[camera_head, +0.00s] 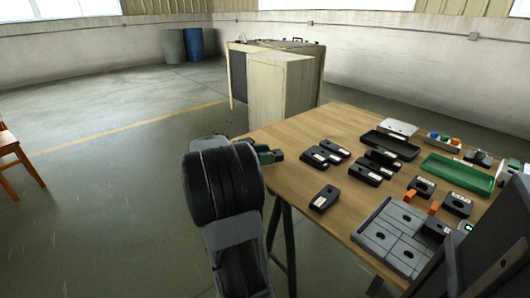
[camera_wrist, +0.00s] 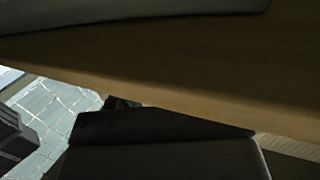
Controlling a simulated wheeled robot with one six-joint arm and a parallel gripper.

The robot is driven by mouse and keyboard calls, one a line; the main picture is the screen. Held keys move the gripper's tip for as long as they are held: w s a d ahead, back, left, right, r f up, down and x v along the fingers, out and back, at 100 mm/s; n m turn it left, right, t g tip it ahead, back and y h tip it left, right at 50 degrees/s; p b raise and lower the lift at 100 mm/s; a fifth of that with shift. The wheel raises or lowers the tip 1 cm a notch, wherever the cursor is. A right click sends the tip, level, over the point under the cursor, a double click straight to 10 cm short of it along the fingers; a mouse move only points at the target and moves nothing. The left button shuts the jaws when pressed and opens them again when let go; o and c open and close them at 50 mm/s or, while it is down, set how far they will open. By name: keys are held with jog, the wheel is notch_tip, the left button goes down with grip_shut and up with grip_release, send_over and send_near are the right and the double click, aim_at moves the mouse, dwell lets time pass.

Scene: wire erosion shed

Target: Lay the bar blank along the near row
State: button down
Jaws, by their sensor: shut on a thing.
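My gripper (camera_head: 268,155) is mostly hidden behind my thick dark arm in the head view, at the left edge of the wooden table (camera_head: 300,158). Dark and green parts show there. In the wrist view a dark wide piece (camera_wrist: 160,126) fills the lower middle, close to the camera. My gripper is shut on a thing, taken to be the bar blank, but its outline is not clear. A fixture of grey blocks with holes (camera_head: 388,238) lies at the table's near right; which of its rows is the near row I cannot tell.
Several black labelled blocks (camera_head: 324,199) lie across the table. A black tray (camera_head: 390,145) and a green tray (camera_head: 458,174) lie toward the back right. Orange pieces (camera_head: 434,208) stand by the fixture. A dark panel (camera_head: 490,250) blocks the lower right. Bare wood lies left of the blocks.

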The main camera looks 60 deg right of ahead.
jog(key=shift+d+f, duration=0.1)
jog(key=shift+f, duration=0.35)
jog(key=shift+f+b, duration=0.25)
jog(key=shift+b, duration=0.3)
jog(key=c, duration=0.6)
grip_release()
jog(key=shift+r+p, duration=0.3)
jog(key=shift+p, duration=0.8)
